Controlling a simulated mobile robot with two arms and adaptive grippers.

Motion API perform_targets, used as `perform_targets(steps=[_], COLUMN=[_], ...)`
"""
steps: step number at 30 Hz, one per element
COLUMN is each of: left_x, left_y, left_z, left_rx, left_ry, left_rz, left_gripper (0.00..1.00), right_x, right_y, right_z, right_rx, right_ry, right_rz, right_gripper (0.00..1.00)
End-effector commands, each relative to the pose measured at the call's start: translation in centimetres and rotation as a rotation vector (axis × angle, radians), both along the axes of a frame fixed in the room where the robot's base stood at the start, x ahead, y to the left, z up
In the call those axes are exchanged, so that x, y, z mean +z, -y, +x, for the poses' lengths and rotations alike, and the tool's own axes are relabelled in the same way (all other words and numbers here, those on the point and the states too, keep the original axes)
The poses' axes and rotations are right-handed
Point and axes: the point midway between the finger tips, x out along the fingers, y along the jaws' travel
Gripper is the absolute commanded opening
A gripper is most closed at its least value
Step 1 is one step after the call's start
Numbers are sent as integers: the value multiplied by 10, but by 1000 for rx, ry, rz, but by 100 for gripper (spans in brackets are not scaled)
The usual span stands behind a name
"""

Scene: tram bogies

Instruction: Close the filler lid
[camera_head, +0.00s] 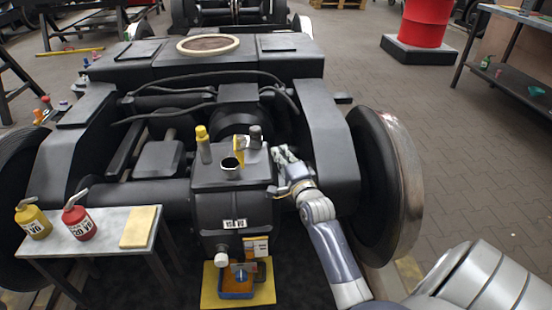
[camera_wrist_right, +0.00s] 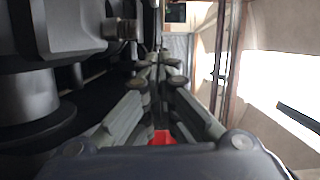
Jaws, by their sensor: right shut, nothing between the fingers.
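The dark gearbox housing (camera_head: 232,208) stands in the middle of the head view. On its top is a round filler opening (camera_head: 231,163) with a pale rim. A yellow and dark flap, which looks like the filler lid (camera_head: 239,148), stands upright behind the opening. My right gripper (camera_head: 279,152) is at the right edge of the housing top, to the right of the lid and apart from it. Its fingers also show in the wrist view (camera_wrist_right: 158,62), closed together with nothing between them. My left gripper is not in view.
A yellow-capped post (camera_head: 203,145) and a dark knob (camera_head: 255,137) flank the lid. A side table (camera_head: 95,245) holds a yellow can (camera_head: 33,221), a red can (camera_head: 79,221) and a yellow pad (camera_head: 140,227). A large wheel (camera_head: 402,185) stands right of my right arm.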

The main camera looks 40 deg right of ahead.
Motion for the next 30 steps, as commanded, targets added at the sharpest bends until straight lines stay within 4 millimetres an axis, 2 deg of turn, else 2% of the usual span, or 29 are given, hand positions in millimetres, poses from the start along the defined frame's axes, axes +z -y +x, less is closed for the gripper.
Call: perform_targets(steps=[2,9,10,12,18,30], left_x=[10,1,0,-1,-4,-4], left_y=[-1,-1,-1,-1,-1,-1], left_z=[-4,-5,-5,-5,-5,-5], left_rx=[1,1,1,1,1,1], left_ry=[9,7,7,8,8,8], left_rz=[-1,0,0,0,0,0], left_gripper=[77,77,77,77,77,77], right_x=[-1,-3,-3,-4,-5,-5], right_y=[5,19,15,3,-13,-16], right_z=[17,61,64,69,78,80], right_rx=[0,0,2,2,1,1], right_ry=[3,-1,-1,0,-2,-4], right_rz=[-2,-3,0,2,0,-2], right_gripper=[0,0,0,0,0,0])
